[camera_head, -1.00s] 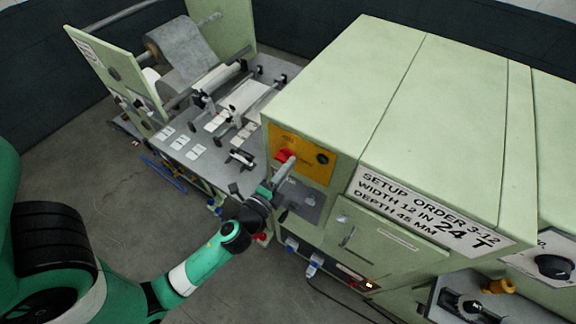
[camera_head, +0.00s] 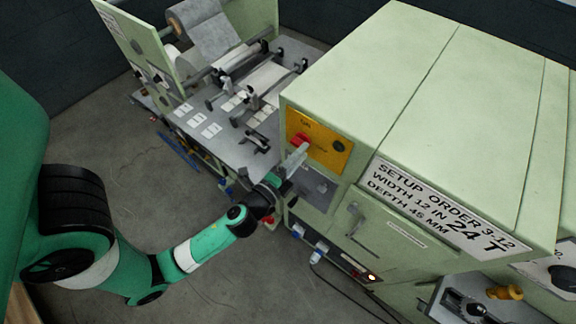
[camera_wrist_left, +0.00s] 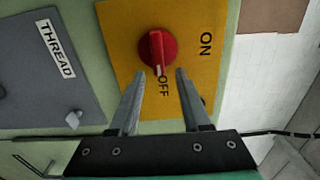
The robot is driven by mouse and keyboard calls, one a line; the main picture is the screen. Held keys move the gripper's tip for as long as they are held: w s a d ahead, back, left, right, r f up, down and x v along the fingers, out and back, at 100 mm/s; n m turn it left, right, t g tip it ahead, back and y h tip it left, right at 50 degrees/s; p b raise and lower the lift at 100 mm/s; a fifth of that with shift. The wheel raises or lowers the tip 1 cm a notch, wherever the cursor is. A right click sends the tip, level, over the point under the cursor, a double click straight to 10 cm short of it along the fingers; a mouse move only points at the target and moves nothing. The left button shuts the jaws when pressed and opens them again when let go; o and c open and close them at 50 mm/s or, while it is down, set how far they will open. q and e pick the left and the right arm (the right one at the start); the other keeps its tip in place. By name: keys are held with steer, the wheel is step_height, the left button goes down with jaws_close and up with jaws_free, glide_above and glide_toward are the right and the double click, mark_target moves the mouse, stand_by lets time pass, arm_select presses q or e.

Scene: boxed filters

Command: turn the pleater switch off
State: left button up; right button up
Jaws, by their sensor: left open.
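The pleater switch is a red rotary knob on a yellow plate (camera_head: 325,150) on the green machine's end panel. The knob (camera_head: 298,140) also shows in the left wrist view (camera_wrist_left: 156,48), where its white mark points down at the word OFF; ON is printed to the right. My left gripper (camera_head: 298,157) is at the plate, and its fingers partly cover the knob's surroundings. In the left wrist view my left gripper (camera_wrist_left: 160,72) is open, one finger on each side just below the knob, with nothing held between them. My right gripper is not in view.
A grey panel labelled THREAD (camera_wrist_left: 50,75) is beside the yellow plate. A setup order sign (camera_head: 440,208) is on the machine's side. A roll stand with grey material (camera_head: 203,28) stands behind at left. Bare floor (camera_head: 110,150) lies at left.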

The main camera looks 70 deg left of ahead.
arm_select(q)
steer(key=b+v, duration=0.4)
steer(key=v, duration=0.6)
steer(key=shift+s, duration=0.1)
